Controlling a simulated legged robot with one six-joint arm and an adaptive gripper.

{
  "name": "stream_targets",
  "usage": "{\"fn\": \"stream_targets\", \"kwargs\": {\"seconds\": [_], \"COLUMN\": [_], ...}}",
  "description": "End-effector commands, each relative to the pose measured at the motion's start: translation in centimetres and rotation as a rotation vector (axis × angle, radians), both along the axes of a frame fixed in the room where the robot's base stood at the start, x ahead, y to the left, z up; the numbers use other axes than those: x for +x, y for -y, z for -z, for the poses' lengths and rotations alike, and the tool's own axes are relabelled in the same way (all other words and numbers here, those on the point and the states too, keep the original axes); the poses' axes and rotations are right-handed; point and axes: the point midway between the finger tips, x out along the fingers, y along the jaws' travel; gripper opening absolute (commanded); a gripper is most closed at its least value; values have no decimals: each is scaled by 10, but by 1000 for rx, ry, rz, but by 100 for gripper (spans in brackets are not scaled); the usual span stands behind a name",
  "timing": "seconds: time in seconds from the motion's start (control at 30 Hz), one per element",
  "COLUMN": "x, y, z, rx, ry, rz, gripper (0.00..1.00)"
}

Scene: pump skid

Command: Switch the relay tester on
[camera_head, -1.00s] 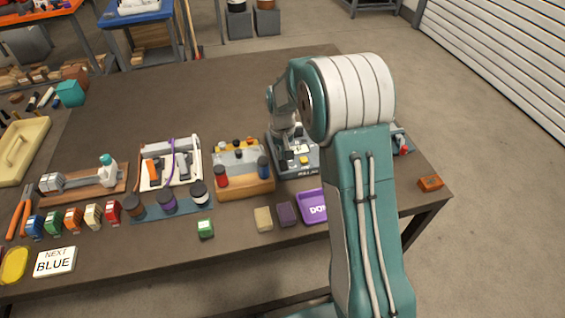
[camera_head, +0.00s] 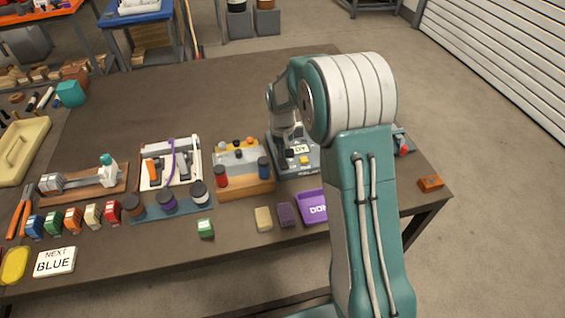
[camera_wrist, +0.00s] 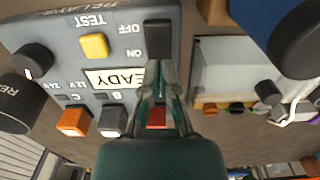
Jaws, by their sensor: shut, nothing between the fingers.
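The relay tester (camera_head: 309,168) sits near the right end of the bench, partly hidden by my arm. In the wrist view its grey panel (camera_wrist: 60,40) appears upside down. The black switch (camera_wrist: 158,38) stands beside the OFF and ON lettering. My gripper (camera_wrist: 160,72) is shut and empty, its tips at the ON-side end of the switch; whether they touch it is unclear. A white display (camera_wrist: 112,78) shows letters reading "EADY", its edge covered by a finger. A yellow button (camera_wrist: 94,45) sits by TEST.
Orange (camera_wrist: 73,122) and grey (camera_wrist: 112,120) pieces and a red one (camera_wrist: 156,117) lie along the panel, close to my fingers. A black knob (camera_wrist: 32,60) sits by 12V and 24V. A wooden block with coloured knobs (camera_head: 245,187) stands left of the tester.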

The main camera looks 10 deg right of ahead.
Motion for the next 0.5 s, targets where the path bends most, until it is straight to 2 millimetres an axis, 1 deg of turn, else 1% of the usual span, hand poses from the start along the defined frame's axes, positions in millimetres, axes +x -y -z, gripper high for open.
{"fn": "stream_targets", "kwargs": {"seconds": [0.5], "x": [1], "y": [0], "z": [-36], "rx": [0], "ry": [3], "rz": [0], "gripper": [0]}}
